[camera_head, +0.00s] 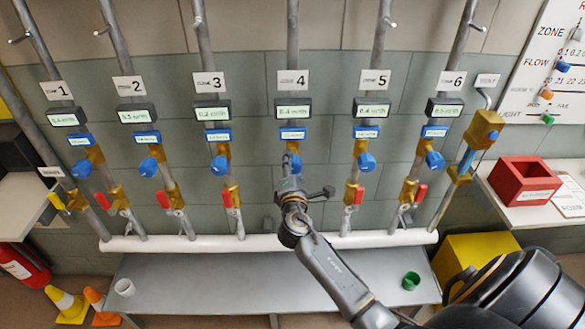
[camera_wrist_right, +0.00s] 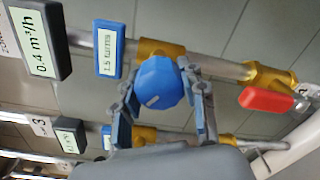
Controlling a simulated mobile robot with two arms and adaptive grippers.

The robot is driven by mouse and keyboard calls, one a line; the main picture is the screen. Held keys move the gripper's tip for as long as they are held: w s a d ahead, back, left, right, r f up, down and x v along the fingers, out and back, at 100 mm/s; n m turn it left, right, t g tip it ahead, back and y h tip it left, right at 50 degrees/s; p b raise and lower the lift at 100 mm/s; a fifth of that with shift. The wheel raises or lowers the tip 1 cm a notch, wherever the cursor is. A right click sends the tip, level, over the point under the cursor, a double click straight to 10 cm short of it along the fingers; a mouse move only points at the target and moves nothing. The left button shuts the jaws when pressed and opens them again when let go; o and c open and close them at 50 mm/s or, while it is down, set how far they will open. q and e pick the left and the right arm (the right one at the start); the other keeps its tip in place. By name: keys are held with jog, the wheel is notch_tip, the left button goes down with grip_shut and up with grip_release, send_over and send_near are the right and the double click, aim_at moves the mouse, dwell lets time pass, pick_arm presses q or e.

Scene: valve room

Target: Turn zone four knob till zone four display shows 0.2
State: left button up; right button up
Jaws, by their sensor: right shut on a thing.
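The zone four display (camera_head: 293,112) on pipe 4 reads 0.4 m³/h; in the right wrist view the same display (camera_wrist_right: 40,45) also reads 0.4 m³/h. A small blue turns display (camera_wrist_right: 108,48) beside it seems to read 1.5 turns. The zone four knob (camera_wrist_right: 160,85) is blue and faceted, on a brass valve. My right gripper (camera_head: 291,164) is at this knob, which it mostly hides in the head view. In the right wrist view its two fingers (camera_wrist_right: 163,92) are shut on the knob from both sides. My left gripper is not in view.
Neighbouring pipes carry blue knobs for zone three (camera_head: 219,164) and zone five (camera_head: 366,161), close on each side. A red lever (camera_wrist_right: 266,100) sits below the zone four knob.

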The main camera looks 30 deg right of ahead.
dwell(0.4)
jog(key=o, duration=1.2)
jog(key=shift+c, duration=0.2)
jog(key=v, duration=1.2)
